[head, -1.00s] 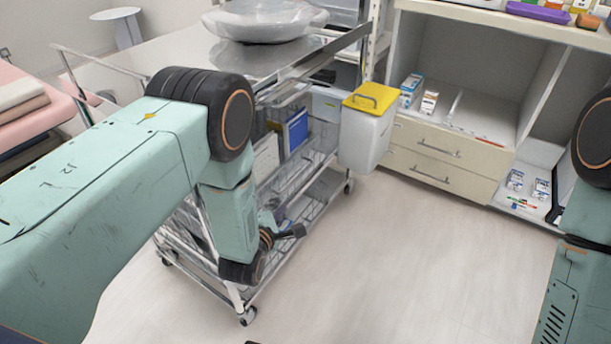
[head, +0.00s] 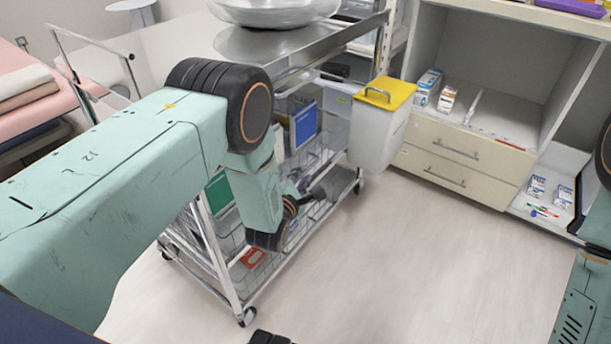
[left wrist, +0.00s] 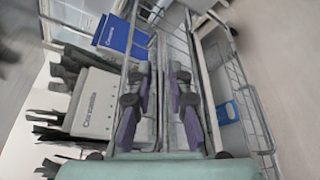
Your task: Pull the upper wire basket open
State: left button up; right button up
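A metal wire-basket trolley (head: 215,265) stands left of centre in the head view. Its upper wire basket (head: 322,150) holds upright folders and boxes, and my left arm covers part of it. My left gripper (head: 300,197) is low in front of the trolley's side, its fingertips small and partly hidden there. In the left wrist view the two dark, purple-padded fingers (left wrist: 161,85) stand apart with a gap. Metal rails and wire mesh (left wrist: 238,75) run between and beside them; contact with the basket rim cannot be told.
A white bin with a yellow lid (head: 384,120) hangs at the trolley's right end. A wrapped basin (head: 275,10) sits on its steel top. A cabinet with drawers (head: 455,160) stands at the right, a pink bed (head: 20,85) at the left.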

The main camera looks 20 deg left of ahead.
aim_at(305, 172)
pick_arm(q)
jog(key=shift+b+x, duration=0.5)
jog(key=shift+x, duration=1)
grip_shut()
